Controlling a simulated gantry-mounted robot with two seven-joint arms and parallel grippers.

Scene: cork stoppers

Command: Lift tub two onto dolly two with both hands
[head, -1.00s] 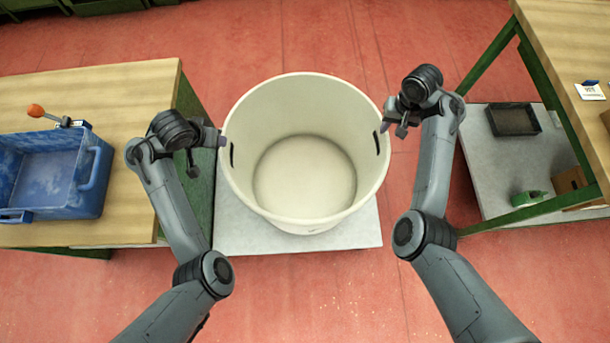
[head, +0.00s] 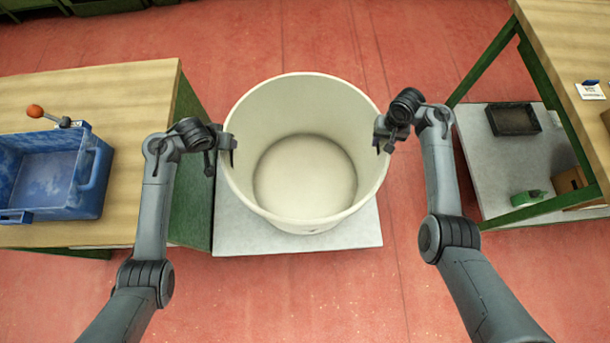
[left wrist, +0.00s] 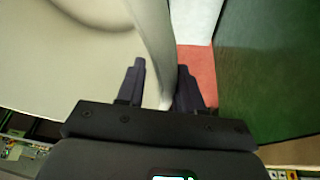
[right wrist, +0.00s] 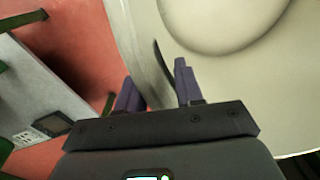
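The tub (head: 304,215) is a large, round, off-white, empty vessel standing upright on a pale grey slab (head: 240,240) in the head view. I cannot tell whether the slab is a dolly; its underside is hidden. My left gripper (head: 227,150) is at the tub's left rim. In the left wrist view its fingers (left wrist: 160,85) stand apart on either side of the wall (left wrist: 153,35). My right gripper (head: 381,136) is at the right rim, its fingers (right wrist: 156,90) also apart astride the wall, beside a dark slot (right wrist: 163,66). Neither looks clamped.
A wooden table with a blue bin (head: 45,170) stands close on the left. On the right, a green-legged bench (head: 565,40) stands over a grey slab (head: 470,150) holding a dark tray (head: 513,119) and green tape (head: 528,198). Red floor is clear in front and behind.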

